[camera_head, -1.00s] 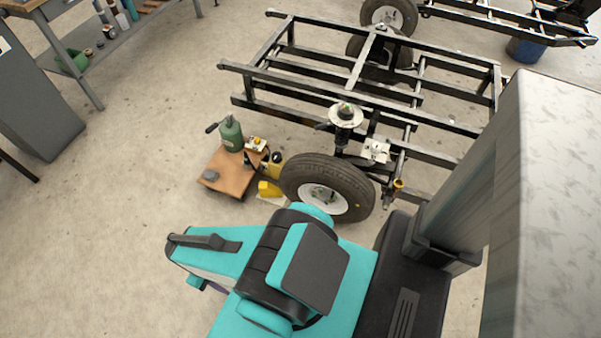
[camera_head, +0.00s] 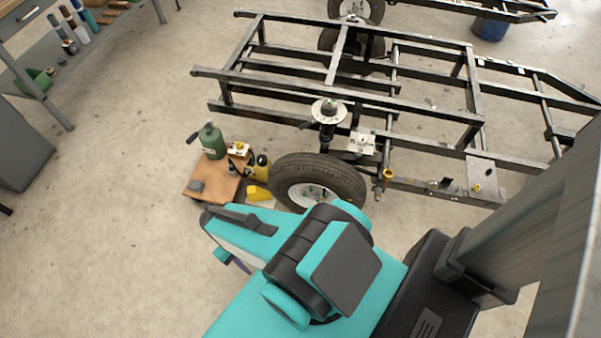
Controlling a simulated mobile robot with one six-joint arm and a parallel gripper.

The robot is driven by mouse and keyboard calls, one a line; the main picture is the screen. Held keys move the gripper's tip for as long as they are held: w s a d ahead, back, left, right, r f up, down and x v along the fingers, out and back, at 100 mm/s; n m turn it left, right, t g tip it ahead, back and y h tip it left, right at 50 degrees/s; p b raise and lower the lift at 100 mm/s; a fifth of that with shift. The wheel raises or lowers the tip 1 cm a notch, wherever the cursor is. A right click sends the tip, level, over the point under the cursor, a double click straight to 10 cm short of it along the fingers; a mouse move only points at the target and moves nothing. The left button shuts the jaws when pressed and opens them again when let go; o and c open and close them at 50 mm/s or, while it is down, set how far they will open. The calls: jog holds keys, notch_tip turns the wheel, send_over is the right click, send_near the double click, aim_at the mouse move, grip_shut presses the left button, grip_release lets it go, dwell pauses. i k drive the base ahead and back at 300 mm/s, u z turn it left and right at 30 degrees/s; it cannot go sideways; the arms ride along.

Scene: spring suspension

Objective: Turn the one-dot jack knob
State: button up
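Dots on any knob are too small to read, so I cannot tell which one is the one-dot jack knob. A small white plate with a yellow knob-like part (camera_head: 238,150) sits by the green bottle-shaped unit (camera_head: 213,143) on a brown board. A similar white piece (camera_head: 362,143) is on the black trailer frame (camera_head: 330,93), right of the spring mount (camera_head: 328,111). A small yellow part (camera_head: 477,188) sits on a plate at the frame's right side. My teal and black arm crosses the lower middle; my gripper's fingers are hidden or out of view.
The brown board (camera_head: 208,170) lies on the floor, with a yellow and black cylinder (camera_head: 262,167) and a yellow wedge (camera_head: 258,193) beside it. A workbench shelf is at upper left. Floor at left is clear.

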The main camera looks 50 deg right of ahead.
aim_at(262, 160)
jog(key=u, duration=0.7)
jog(key=k, duration=0.1)
jog(key=z, duration=2.2)
jog(key=k, duration=0.95)
jog(key=u, duration=0.1)
jog(key=i, duration=0.7)
